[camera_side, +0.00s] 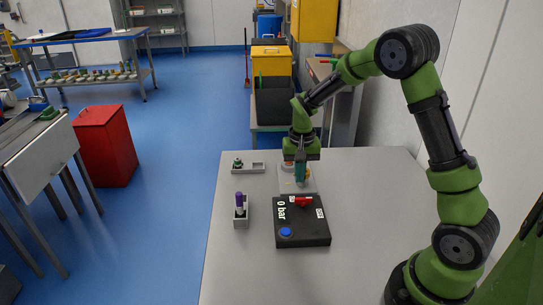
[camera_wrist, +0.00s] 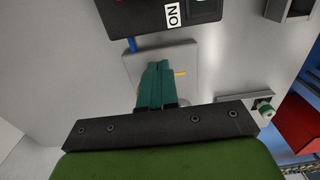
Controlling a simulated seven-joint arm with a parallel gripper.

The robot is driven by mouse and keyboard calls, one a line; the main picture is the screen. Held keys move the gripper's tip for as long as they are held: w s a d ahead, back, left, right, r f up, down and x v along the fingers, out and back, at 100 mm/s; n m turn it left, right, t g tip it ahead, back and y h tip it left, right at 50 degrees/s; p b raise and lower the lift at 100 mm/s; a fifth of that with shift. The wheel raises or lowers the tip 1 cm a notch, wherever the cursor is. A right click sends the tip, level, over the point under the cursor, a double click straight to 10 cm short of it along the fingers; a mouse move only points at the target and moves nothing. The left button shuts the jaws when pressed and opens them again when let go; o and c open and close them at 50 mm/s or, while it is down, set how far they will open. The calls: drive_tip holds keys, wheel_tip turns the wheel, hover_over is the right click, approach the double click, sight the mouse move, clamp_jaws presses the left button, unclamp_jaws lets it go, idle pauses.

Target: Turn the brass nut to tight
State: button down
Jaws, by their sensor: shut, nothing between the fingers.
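My gripper (camera_side: 301,178) is in the side view, pointing down over a light grey plate (camera_side: 312,186) behind the black box. Its teal fingers are together, with nothing held. In the wrist view the closed fingers (camera_wrist: 157,68) reach over the same plate (camera_wrist: 185,55). I cannot make out the brass nut clearly in either view; the fingers cover the middle of the plate. A thin yellow-orange strip (camera_wrist: 181,72) shows just right of the fingers in the wrist view. I cannot tell whether the fingertips touch anything.
The black box (camera_side: 290,236) has a red handle (camera_side: 303,201), a blue button (camera_side: 286,232) and a "0 bar" label. A purple-topped item (camera_side: 239,199) stands in a grey holder at left. A grey tray (camera_side: 257,168) lies behind it. The table's right side is clear.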

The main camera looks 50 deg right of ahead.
wheel_tip(320, 180, up, 6)
drive_tip(key=shift+f, duration=0.1)
idle(0.4)
drive_tip(key=shift+s+d+f, duration=0.2)
drive_tip(key=shift+d+f, duration=0.05)
drive_tip(key=shift+f, duration=0.75)
drive_tip(key=shift+s+d+f, duration=0.2)
drive_tip(key=shift+s+f, duration=0.05)
drive_tip(key=shift+f, duration=0.75)
drive_tip(key=shift+s+d+f, duration=0.2)
drive_tip(key=shift+d+f, duration=0.05)
drive_tip(key=shift+f, duration=0.75)
